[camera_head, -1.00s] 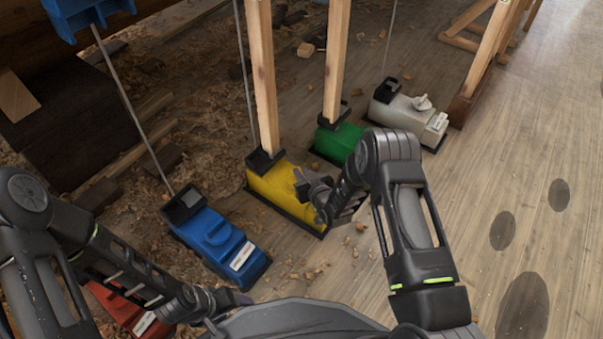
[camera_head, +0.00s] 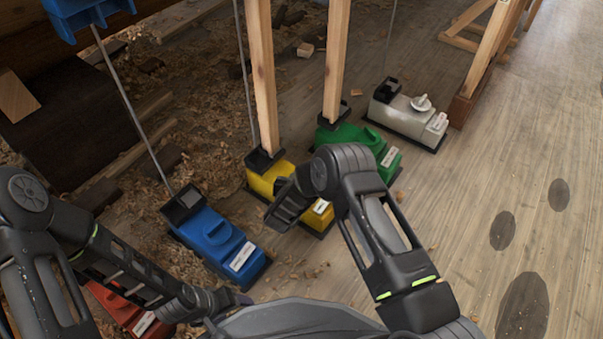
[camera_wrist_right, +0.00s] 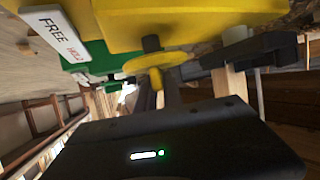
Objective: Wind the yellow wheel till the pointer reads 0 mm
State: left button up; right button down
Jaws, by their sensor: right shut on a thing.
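The yellow unit (camera_head: 262,184) stands on the floor in the head view, with a wooden post rising from its black socket. My right wrist covers much of it. In the right wrist view the yellow wheel (camera_wrist_right: 158,62) sits on a dark shaft under the yellow body (camera_wrist_right: 190,22). My right gripper (camera_wrist_right: 170,92) is shut on the wheel; the exact contact is partly hidden. A white FREE/HOLD label (camera_wrist_right: 56,33) is beside it. I cannot make out a pointer or scale reading. My left gripper (camera_head: 240,298) is low by my body, its jaws unclear.
A blue unit (camera_head: 215,240) stands left of the yellow one, a red unit (camera_head: 112,303) further left. A green unit (camera_head: 347,135) and a white unit (camera_head: 405,112) stand to the right. Wooden posts and thin rods rise from units.

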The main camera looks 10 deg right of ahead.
jog(key=m+g+h, duration=0.2)
jog(key=m+h, duration=0.1)
jog(key=shift+f+m+g, duration=0.1)
jog(key=shift+m+g, duration=0.2)
dwell(0.4)
jog(key=c, duration=1.5)
grip_release()
jog(key=shift+p+v, duration=1.75)
jog(key=shift+v, duration=2.2)
jog(key=shift+w+a, duration=0.1)
